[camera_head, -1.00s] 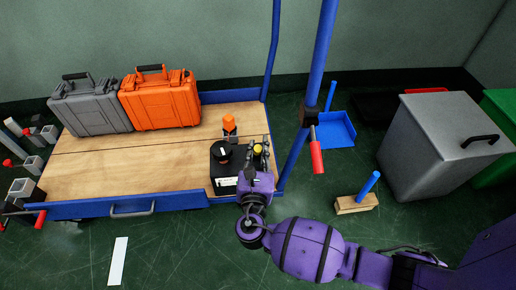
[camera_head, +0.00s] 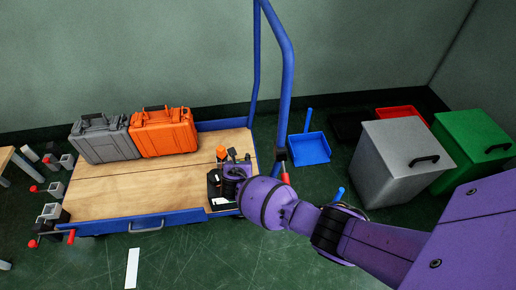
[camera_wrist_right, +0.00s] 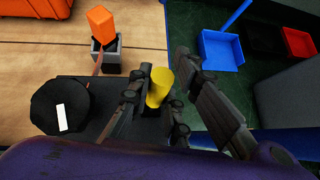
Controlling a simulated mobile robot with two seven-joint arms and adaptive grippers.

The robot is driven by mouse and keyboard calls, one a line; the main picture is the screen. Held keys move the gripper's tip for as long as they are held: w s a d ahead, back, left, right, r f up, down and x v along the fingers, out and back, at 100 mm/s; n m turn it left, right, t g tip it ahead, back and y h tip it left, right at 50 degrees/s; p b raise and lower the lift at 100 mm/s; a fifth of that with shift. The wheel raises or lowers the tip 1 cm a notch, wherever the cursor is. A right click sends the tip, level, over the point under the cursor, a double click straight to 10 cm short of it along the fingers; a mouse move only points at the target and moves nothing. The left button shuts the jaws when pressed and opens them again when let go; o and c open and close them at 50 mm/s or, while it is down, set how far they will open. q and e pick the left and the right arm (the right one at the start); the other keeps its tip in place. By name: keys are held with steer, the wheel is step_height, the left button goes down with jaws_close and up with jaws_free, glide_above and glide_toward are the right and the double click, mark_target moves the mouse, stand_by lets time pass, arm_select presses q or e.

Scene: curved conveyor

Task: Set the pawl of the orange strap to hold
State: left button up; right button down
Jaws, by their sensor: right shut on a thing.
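My right gripper (camera_head: 236,158) is at the right end of the trolley deck, above a black box. In the right wrist view its fingers (camera_wrist_right: 180,92) are on either side of a yellow-topped peg (camera_wrist_right: 159,82), shut on it. Behind stands an orange block (camera_wrist_right: 102,24) in a grey socket (camera_wrist_right: 107,56); the orange block also shows in the head view (camera_head: 221,151). A round black knob with a white mark (camera_wrist_right: 60,105) is left of the peg. I cannot make out an orange strap or tell which part is its pawl. My left gripper is not in view.
A grey case (camera_head: 105,142) and an orange case (camera_head: 163,135) stand on the trolley's wooden deck (camera_head: 150,185). Its blue push handle (camera_head: 287,85) rises close to my right arm. Grey and green bins (camera_head: 470,145) stand at right.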

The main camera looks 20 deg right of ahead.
steer(key=shift+w+r+g+p, duration=0.15)
steer(key=shift+w+g+p, duration=0.25)
steer(key=shift+w+g, duration=0.1)
steer(key=shift+w+d+f+g+y, duration=0.1)
steer(key=shift+w+f+g+y, duration=0.1)
steer(key=shift+g+y, duration=0.15)
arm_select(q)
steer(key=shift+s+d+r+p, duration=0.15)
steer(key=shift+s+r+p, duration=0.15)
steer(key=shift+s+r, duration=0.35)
arm_select(e)
steer(key=shift+f, duration=0.1)
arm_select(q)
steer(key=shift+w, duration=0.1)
arm_select(e)
steer(key=c, duration=1.6)
jaws_free()
